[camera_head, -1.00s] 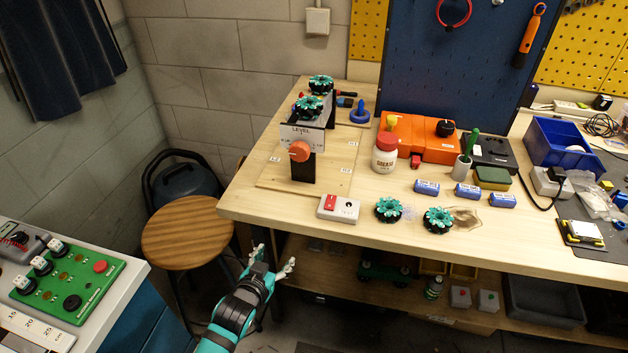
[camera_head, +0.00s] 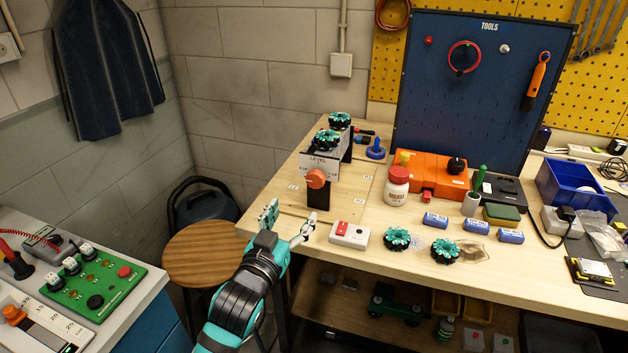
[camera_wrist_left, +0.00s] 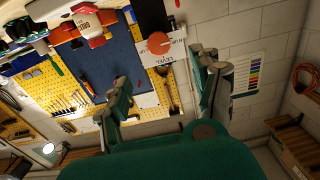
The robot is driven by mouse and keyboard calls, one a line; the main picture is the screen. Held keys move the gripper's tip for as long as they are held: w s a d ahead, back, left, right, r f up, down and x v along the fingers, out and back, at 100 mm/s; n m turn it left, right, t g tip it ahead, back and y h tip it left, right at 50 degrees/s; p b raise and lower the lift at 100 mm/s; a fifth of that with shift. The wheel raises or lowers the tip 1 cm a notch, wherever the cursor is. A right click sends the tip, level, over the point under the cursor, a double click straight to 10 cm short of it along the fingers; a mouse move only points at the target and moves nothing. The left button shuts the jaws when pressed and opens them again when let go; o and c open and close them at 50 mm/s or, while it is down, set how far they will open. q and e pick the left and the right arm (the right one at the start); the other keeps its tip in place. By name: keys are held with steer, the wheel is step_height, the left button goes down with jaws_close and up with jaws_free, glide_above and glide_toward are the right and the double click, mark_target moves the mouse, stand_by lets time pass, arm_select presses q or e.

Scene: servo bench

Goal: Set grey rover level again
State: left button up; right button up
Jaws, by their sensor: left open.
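The grey rover (camera_head: 324,157) is a pale grey body at the left end of the wooden bench, with teal-and-black wheels (camera_head: 327,138) on top. Its front plate reads LEVEL and bears an orange knob (camera_head: 316,178); a black post stands below. Whether the body is tilted is hard to tell. In the left wrist view the orange knob (camera_wrist_left: 159,43) and label appear beyond the fingers. My left gripper (camera_head: 287,222) is open and empty, at the bench's front left edge, in front of and below the knob. It also shows in the wrist view (camera_wrist_left: 164,88). My right gripper is out of view.
A white box with a red switch (camera_head: 349,235) sits close right of my left gripper. Two loose teal wheels (camera_head: 397,239), blue cylinders (camera_head: 435,220) and a white bottle (camera_head: 396,187) stand farther right. A wooden stool (camera_head: 203,255) is left of the bench.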

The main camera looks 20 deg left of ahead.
mark_target(314, 180)
arm_select(q)
steer(key=w, duration=0.4)
steer(key=w+p, duration=0.1)
steer(key=w, duration=0.8)
steer(key=shift+w+d, duration=0.3)
steer(key=shift+w, duration=0.05)
jaws_close()
